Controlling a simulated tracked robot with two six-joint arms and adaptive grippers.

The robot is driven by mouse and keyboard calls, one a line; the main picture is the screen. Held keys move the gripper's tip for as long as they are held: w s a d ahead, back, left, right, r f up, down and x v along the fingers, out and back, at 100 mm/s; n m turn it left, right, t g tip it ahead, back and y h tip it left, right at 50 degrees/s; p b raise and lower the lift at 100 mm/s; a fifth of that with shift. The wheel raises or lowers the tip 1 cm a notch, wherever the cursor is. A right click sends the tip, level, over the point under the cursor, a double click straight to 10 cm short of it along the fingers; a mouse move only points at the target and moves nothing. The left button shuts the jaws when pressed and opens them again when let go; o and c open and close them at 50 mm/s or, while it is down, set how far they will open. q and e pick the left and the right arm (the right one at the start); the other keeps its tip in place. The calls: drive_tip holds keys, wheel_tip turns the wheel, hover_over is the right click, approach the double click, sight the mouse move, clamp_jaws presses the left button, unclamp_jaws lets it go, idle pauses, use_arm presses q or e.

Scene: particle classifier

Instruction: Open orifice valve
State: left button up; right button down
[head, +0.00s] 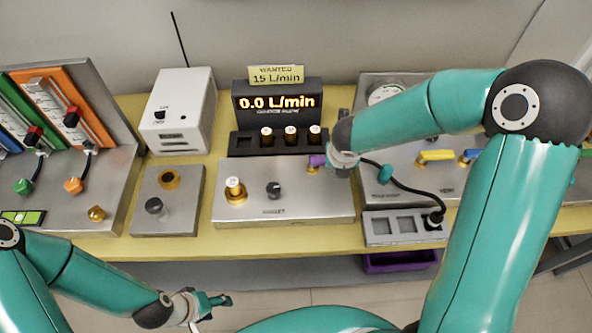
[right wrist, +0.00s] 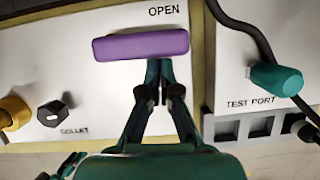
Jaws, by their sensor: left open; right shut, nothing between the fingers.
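The valve has a purple bar handle (right wrist: 140,45), which lies across the right wrist view below the word OPEN. In the head view only a bit of the purple handle (head: 317,160) shows on the panel's right end, the rest hidden by my right gripper. My right gripper (right wrist: 159,68) is shut and empty, its fingertips at the handle's lower edge; I cannot tell if they touch it. My left gripper (head: 213,306) is open and empty, low in front of the table, away from the valve.
The steel panel (head: 290,208) carries a collet knob (head: 273,189) and a brass fitting holding a white-topped piece (head: 234,190). A display (head: 277,103) reads 0.0 L/min under a sign saying 15 L/min. A black cable with a teal plug (right wrist: 277,77) runs close to the right.

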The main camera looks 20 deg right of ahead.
use_arm(q)
drive_tip(key=shift+s+r, duration=0.1)
drive_tip(key=shift+r, duration=0.25)
use_arm(e)
drive_tip(key=shift+w+d+r, duration=0.15)
drive_tip(key=shift+w+d, duration=0.15)
use_arm(q)
drive_tip(key=shift+f, duration=0.1)
use_arm(e)
drive_tip(key=shift+s+a, duration=0.2)
drive_tip(key=shift+s, duration=0.05)
drive_tip(key=shift+s+a+f+b, duration=0.2)
drive_tip(key=shift+s+a+b, duration=0.1)
drive_tip(key=shift+s, duration=0.3)
drive_tip(key=shift+s+a+f+b, duration=0.15)
drive_tip(key=shift+s+a+b, duration=0.1)
drive_tip(key=shift+s, duration=0.3)
drive_tip(key=shift+s+a+r+p, duration=0.1)
drive_tip(key=shift+s+r+p, duration=0.2)
drive_tip(key=shift+s+r, duration=0.55)
use_arm(q)
drive_tip(key=shift+s+d+r+p, duration=0.2)
drive_tip(key=shift+s+r+p, duration=0.45)
drive_tip(key=shift+p, duration=0.4)
use_arm(e)
drive_tip(key=d+v, duration=0.1)
drive_tip(key=v, duration=0.7)
drive_tip(key=shift+s+a+r, duration=0.2)
drive_tip(key=shift+s+a, duration=0.05)
drive_tip(key=shift+a, duration=0.15)
